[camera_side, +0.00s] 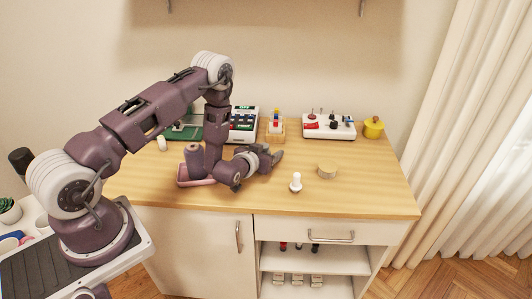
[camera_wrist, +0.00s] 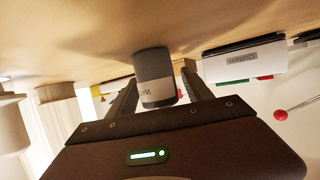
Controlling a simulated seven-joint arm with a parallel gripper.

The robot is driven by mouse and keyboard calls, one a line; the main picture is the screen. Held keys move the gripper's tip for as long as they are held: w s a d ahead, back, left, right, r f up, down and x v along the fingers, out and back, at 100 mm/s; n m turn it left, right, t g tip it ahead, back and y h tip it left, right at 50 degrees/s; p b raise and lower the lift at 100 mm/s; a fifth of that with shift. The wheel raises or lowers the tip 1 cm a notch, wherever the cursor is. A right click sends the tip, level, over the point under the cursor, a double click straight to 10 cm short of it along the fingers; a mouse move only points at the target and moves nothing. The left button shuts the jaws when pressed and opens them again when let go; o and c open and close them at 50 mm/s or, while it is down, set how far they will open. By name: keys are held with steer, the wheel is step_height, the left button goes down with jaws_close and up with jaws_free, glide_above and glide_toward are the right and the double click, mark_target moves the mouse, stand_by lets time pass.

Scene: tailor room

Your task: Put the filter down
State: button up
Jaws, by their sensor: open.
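In the wrist view, which shows the scene upside down, a dark grey cylinder with a white lettered label (camera_wrist: 154,75), which I take to be the filter, stands between the two fingers of my gripper (camera_wrist: 160,97). Its base meets the wooden tabletop, with a shadow beside it. The fingers are apart, one on each side of it; I cannot tell whether either touches it. In the side view my gripper (camera_side: 277,157) is low over the middle of the table, lying nearly level and pointing right. The cylinder cannot be made out there.
A beige round tin (camera_side: 327,172) and a small white-topped piece (camera_side: 296,182) stand right of my gripper. Behind are a wooden bottle rack (camera_side: 275,132), a white switch panel (camera_side: 329,127) and a yellow pot (camera_side: 373,127). A pink tray (camera_side: 195,181) is left. The front right tabletop is clear.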

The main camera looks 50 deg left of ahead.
steer(key=v, duration=1.1)
steer(key=shift+s+f, duration=0.1)
steer(key=shift+f, duration=0.1)
steer(key=shift+s+d+r, duration=0.2)
steer(key=shift+s+r, duration=0.05)
steer(key=shift+r, duration=0.25)
steer(key=shift+w+r, duration=0.25)
steer(key=d+r+m+g+h, duration=0.15)
steer(key=d+r, duration=0.25)
steer(key=r, duration=0.4)
steer(key=d+r+m+g+h, duration=0.1)
steer(key=d+r+m+h, duration=0.2)
steer(key=r, duration=0.5)
steer(key=s+d+r+g, duration=0.1)
steer(key=s+r, duration=0.2)
steer(key=s, duration=0.5)
steer(key=s+d+r+g, duration=0.2)
steer(key=s+r, duration=0.2)
steer(key=s, duration=0.5)
steer(key=s+d+r+g, duration=0.1)
steer(key=s+r, duration=0.2)
steer(key=s, duration=0.6)
steer(key=shift+d+r, duration=0.25)
steer(key=shift+r, duration=0.05)
